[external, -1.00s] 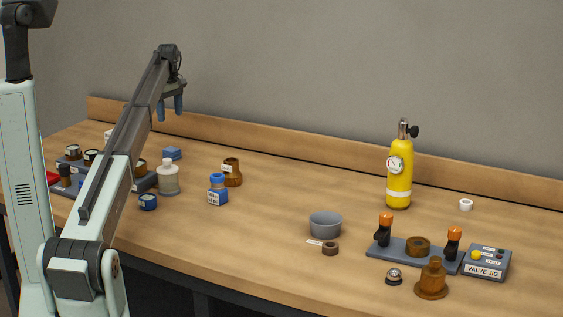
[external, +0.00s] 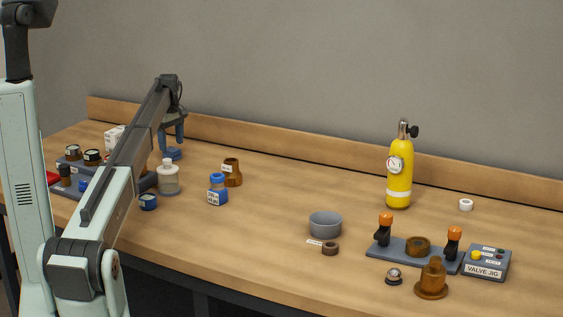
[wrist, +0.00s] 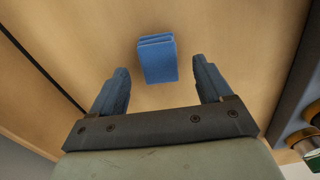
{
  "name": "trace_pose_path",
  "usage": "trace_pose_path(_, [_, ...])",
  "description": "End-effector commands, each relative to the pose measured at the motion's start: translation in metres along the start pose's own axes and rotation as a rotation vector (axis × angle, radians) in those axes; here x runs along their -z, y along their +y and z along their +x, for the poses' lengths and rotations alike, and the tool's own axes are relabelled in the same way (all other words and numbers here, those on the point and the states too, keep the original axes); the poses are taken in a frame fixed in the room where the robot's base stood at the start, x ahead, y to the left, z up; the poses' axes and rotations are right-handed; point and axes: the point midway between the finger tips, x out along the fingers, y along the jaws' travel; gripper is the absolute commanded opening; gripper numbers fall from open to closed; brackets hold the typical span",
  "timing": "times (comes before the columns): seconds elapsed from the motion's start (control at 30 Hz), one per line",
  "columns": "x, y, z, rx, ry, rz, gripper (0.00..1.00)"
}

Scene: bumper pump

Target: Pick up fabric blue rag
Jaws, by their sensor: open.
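The blue fabric rag (wrist: 157,59) is a folded pad lying on the wooden bench, seen ahead of and between my fingers in the wrist view. My gripper (wrist: 163,80) is open and empty, with one finger on each side of the rag's line.
A grey tray (wrist: 300,75) with brass-coloured parts is at the right in the wrist view. A wooden back ledge (external: 270,144) runs behind.

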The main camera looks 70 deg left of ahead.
Motion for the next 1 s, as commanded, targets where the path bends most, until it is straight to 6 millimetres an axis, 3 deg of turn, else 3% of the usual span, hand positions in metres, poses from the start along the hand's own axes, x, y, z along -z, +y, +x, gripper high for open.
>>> trace_pose_path(0.2, [0.001, 0.001, 0.027, 0.0, 0.0, 0.0, 0.79])
trace_pose_path(0.47, [0.002, 0.001, 0.03, 0.0, 0.0, 0.0, 0.79])
trace_pose_path(1.0, [0.002, 0.001, 0.03, 0.0, 0.0, 0.0, 0.28])
